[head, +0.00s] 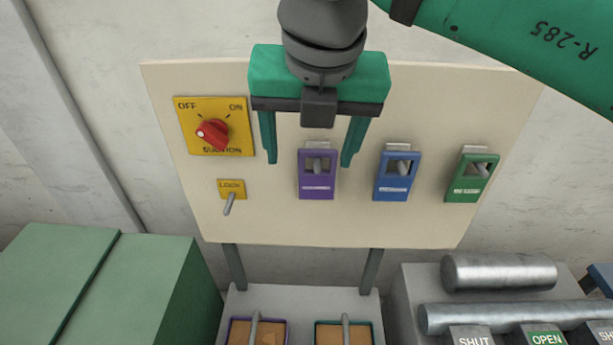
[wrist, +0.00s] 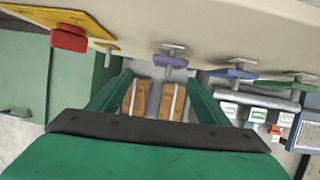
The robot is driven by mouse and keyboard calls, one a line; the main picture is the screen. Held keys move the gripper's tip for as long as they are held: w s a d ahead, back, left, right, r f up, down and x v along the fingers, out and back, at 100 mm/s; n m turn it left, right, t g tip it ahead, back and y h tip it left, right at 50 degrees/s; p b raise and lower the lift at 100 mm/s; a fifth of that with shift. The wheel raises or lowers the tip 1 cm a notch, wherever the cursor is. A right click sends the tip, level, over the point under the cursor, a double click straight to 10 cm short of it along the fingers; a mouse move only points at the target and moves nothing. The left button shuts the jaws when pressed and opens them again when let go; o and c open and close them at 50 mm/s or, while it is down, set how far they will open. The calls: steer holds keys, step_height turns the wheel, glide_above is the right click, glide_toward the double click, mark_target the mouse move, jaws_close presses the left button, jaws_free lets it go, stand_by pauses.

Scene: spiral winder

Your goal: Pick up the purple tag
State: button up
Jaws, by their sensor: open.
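The purple tag (head: 317,178) hangs from a hook on the cream board, left of the blue and green tags. Its top opening sits over the hook. My gripper (head: 309,162) is open in the head view, with one green finger on each side of the purple tag and nothing between them touching it that I can see. In the wrist view the purple tag (wrist: 170,61) shows edge-on beyond the gripper (wrist: 158,85), roughly between the two fingers. How far the fingertips are from the board is hard to tell.
The blue tag (head: 394,176) and green tag (head: 472,177) hang to the right on the board (head: 280,222). A red rotary switch (head: 213,133) and a lock lever (head: 229,204) are at left. Below are green cabinets (head: 150,290), two trays and metal rollers (head: 500,272).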

mark_target(315, 164)
steer(key=shift+h, duration=0.4)
steer(key=x, duration=0.5)
steer(key=shift+w+d+r, duration=0.2)
steer(key=shift+w+d, duration=0.1)
steer(key=shift+w, duration=0.1)
steer(key=shift+d+x, duration=0.2)
steer(key=shift+x, duration=2.5)
steer(key=c, duration=1.2)
steer(key=shift+c, duration=0.2)
steer(key=shift+r, duration=0.1)
